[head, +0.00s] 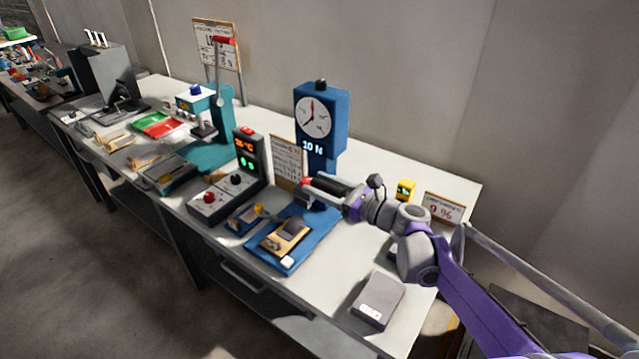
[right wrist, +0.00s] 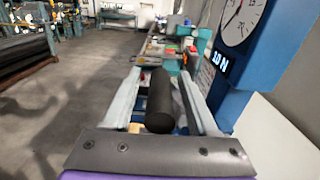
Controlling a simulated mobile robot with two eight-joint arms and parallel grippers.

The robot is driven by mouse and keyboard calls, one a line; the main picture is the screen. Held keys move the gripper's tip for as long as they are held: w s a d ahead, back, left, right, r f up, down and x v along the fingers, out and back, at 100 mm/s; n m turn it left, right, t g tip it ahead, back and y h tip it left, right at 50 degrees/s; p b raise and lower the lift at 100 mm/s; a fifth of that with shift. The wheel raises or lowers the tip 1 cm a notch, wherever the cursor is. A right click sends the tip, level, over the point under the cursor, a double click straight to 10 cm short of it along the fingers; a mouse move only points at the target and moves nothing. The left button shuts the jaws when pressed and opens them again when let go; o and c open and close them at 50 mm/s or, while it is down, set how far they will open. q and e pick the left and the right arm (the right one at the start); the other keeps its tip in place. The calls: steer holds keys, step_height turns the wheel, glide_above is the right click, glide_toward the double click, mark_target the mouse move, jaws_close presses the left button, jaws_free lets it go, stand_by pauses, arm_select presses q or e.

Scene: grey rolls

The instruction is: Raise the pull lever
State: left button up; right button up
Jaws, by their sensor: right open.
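A blue test stand (head: 321,105) with a round dial and a "10 N" readout stands at the back of the bench. A dark cylindrical grip (head: 327,186), which looks like the pull lever's handle, sits in front of its lower part, with a red piece near its left end. My right gripper (head: 316,192) is open at this grip. In the right wrist view the dark grip (right wrist: 160,100) lies lengthwise between the two spread fingers (right wrist: 162,74), with gaps at both sides. The rest of the lever is hidden. My left gripper is not in view.
A teal press (head: 222,110) with a red-tipped lever (head: 224,42) stands further left. A control box (head: 228,198), a blue mat (head: 318,232) and a grey box (head: 378,300) lie on the bench. A small sign (head: 444,207) stands at right.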

steer(key=shift+w+a, duration=0.15)
steer(key=shift+a, duration=0.05)
jaws_close()
stand_by(1.4)
